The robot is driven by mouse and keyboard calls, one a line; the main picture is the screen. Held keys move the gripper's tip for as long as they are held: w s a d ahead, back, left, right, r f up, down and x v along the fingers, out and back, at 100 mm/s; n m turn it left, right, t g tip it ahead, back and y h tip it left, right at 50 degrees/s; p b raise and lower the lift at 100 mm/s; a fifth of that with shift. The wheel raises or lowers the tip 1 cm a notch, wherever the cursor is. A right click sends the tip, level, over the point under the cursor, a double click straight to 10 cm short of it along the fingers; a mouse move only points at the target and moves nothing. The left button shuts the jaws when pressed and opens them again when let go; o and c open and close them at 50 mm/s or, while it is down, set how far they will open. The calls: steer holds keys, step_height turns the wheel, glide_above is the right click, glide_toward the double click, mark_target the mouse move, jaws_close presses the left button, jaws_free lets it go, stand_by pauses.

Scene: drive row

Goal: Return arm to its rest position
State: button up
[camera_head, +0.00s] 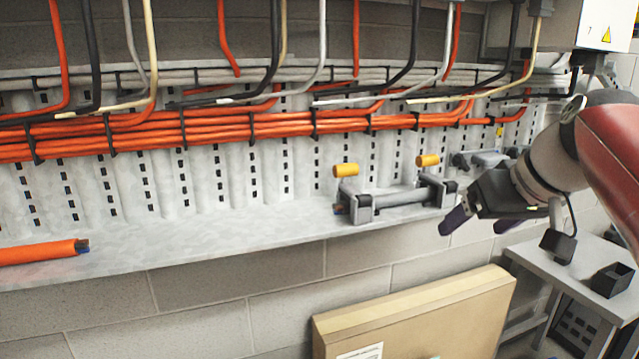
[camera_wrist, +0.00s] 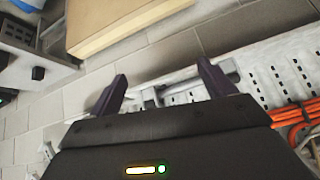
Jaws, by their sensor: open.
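My gripper (camera_head: 478,222) is at the right of the head view, at the end of my red and grey arm. Its dark purple fingers point down and to the left, in front of the wall below the shelf's right end. In the wrist view the two fingers (camera_wrist: 163,85) stand wide apart with nothing between them. The gripper is open and empty. A grey bar fixture with two orange knobs (camera_head: 398,198) sits on the metal shelf (camera_head: 240,228), left of the gripper and apart from it in the picture.
Orange cables (camera_head: 190,128) run along the perforated back panel. A cut orange cable piece (camera_head: 40,252) lies on the shelf at left. A cardboard box (camera_head: 415,312) stands below the shelf. A small grey table (camera_head: 540,258) with black blocks stands at right, beneath my arm.

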steer(key=s+a+f+m+h, duration=0.1)
steer(key=s+a+f, duration=0.3)
steer(key=s+f, duration=0.3)
steer(key=s+a+f+g+h, duration=0.1)
steer(key=s+a+f, duration=0.3)
steer(key=s+f, duration=0.4)
step_height(320, 180, down, 6)
steer(key=shift+f+m+g, duration=0.1)
steer(key=shift+m+g, duration=0.2)
steer(key=shift+m, duration=0.1)
stand_by(0.6)
